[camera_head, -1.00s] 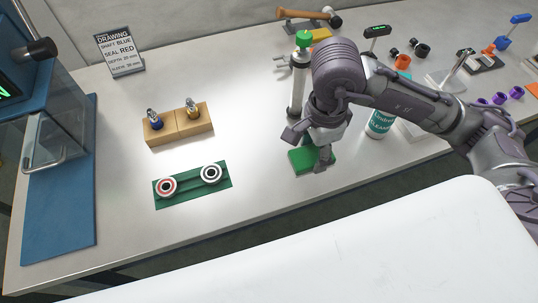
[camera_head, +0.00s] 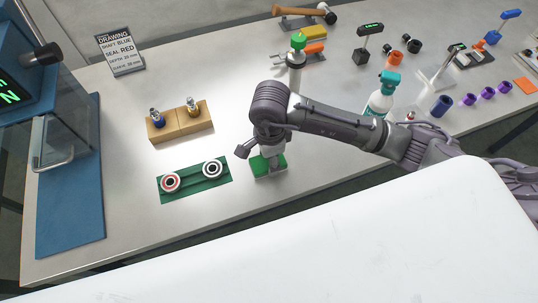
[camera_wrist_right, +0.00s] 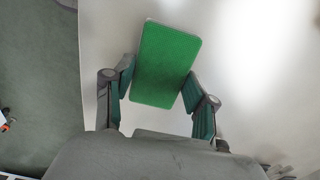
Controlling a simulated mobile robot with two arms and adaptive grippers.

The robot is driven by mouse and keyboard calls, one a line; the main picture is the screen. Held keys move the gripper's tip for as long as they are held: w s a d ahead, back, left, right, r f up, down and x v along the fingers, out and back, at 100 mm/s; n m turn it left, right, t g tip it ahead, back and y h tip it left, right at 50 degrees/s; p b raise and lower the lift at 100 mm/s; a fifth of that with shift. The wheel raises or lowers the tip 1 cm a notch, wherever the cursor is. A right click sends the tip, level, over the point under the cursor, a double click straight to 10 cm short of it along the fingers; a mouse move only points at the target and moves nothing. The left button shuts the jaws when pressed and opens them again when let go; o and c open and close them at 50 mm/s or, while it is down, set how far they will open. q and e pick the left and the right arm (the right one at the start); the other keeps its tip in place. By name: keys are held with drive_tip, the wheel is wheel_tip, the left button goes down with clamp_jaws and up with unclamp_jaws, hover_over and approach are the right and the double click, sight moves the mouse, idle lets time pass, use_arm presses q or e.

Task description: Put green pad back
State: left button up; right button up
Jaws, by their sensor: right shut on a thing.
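The green pad (camera_head: 258,166) is near the front of the bench, just right of the green holder (camera_head: 194,187) with two ring seals. My right gripper (camera_head: 272,164) is over it, pointing down. In the right wrist view the green pad (camera_wrist_right: 165,62) lies between the two fingers, and my right gripper (camera_wrist_right: 160,88) is shut on its sides. I cannot tell whether the pad touches the bench. My left gripper is not in view.
A wooden block (camera_head: 182,129) with two shafts stands behind the seal holder. A blue machine (camera_head: 45,110) is at the left.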

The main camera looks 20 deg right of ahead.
drive_tip(key=o, duration=1)
drive_tip(key=shift+r, duration=0.1)
drive_tip(key=shift+r+b, duration=1.4)
drive_tip(key=shift+r, duration=4.55)
